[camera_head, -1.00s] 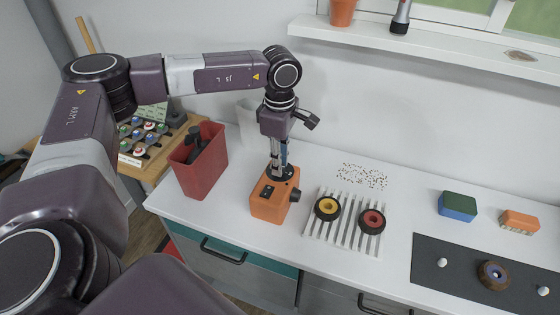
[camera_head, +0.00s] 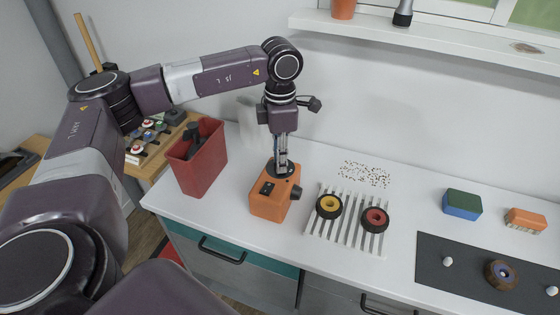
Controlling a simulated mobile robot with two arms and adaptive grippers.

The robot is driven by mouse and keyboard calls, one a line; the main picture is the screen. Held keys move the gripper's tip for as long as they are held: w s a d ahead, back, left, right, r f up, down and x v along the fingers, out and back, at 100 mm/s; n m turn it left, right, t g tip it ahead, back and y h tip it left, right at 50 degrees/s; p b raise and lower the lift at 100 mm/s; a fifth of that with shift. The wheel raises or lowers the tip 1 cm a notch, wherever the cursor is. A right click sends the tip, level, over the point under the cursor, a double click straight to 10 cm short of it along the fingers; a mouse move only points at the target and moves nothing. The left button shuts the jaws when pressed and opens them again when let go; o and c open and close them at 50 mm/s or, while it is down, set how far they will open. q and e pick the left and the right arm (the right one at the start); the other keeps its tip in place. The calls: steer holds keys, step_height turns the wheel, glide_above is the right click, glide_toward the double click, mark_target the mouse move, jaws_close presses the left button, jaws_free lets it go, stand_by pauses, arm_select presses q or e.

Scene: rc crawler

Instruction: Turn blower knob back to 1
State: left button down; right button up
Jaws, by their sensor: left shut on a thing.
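The orange blower box (camera_head: 268,205) stands on the white counter, with a black disc-like fitting on its top and dark switches on its front slope. A black knob (camera_head: 295,192) shows on its right side. My left gripper (camera_head: 281,168) points straight down onto the top of the box, its fingers close together at the black fitting. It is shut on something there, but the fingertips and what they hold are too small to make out. The knob's setting cannot be read. My right gripper is not in view.
A red bin (camera_head: 199,160) with black tools stands left of the box. A white slatted rack (camera_head: 348,232) with a yellow-hubbed wheel (camera_head: 329,206) and a red-hubbed wheel (camera_head: 375,218) lies close on the right. A dark mat (camera_head: 432,275) and sponge-like blocks (camera_head: 462,203) are further right.

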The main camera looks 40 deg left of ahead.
arm_select(q)
steer(key=n+b, duration=0.1)
steer(key=n, duration=0.4)
steer(key=shift+n, duration=0.3)
steer(key=n+b, duration=0.1)
steer(key=n, duration=0.2)
steer(key=shift+w+r+n, duration=0.1)
steer(key=shift+r+n, duration=0.05)
steer(key=shift+n, duration=1.55)
steer(key=c, duration=1.7)
jaws_free()
steer(key=shift+c, duration=0.2)
step_height(320, 180, up, 12)
